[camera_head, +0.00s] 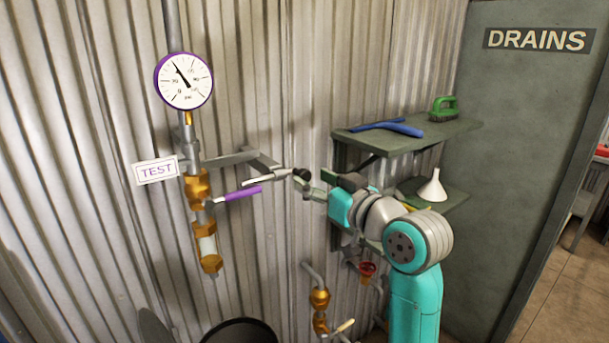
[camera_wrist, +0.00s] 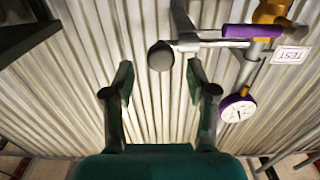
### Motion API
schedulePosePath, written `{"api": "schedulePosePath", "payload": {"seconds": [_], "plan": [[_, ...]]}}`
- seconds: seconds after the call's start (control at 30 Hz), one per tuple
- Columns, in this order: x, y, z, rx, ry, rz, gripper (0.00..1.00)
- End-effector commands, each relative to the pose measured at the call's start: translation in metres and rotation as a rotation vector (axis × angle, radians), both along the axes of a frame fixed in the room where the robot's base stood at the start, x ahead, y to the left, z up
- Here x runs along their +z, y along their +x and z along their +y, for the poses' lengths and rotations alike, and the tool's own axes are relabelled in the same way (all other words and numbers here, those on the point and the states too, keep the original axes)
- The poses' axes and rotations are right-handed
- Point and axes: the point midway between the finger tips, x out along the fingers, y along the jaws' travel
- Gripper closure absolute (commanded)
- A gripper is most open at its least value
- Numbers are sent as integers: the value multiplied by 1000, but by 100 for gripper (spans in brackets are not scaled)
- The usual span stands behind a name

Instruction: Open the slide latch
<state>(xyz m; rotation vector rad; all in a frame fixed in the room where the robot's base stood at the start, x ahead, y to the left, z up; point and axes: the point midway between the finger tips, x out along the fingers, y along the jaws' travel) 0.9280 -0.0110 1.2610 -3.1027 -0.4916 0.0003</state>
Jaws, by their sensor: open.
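The slide latch is a pale bar (camera_head: 267,179) ending in a round black knob (camera_head: 302,175), on a grey bracket (camera_head: 262,160) by the corrugated wall. In the wrist view the knob (camera_wrist: 161,56) appears between and slightly beyond my fingertips, with the bar (camera_wrist: 205,43) running right. A purple-handled lever (camera_head: 243,193) is just below and left of the bar. My gripper (camera_head: 326,188) is open and empty, just right of the knob; its fingers (camera_wrist: 160,82) show apart in the wrist view. I see no contact with the knob; the exact gap is unclear.
A gauge (camera_head: 184,81), TEST tag (camera_head: 157,171) and brass valve (camera_head: 197,187) stand left on the pipe. Shelves (camera_head: 400,136) with blue tool, green brush and white funnel (camera_head: 432,188) lie close behind my arm. A red-handled valve (camera_head: 367,269) is below.

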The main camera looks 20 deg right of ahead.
Motion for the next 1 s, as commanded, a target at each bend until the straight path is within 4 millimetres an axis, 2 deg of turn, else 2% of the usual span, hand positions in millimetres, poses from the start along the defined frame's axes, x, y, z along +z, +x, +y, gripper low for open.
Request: {"api": "schedulePosePath", "payload": {"seconds": [0.1,0.3,0.67,0.8,0.9,1.0], "plan": [[0,18,7,2,0,1,43],[0,35,12,1,0,0,43],[0,38,13,0,0,0,43],[0,38,13,0,0,0,78],[0,38,13,0,0,0,100],[0,38,13,0,0,0,100]]}}
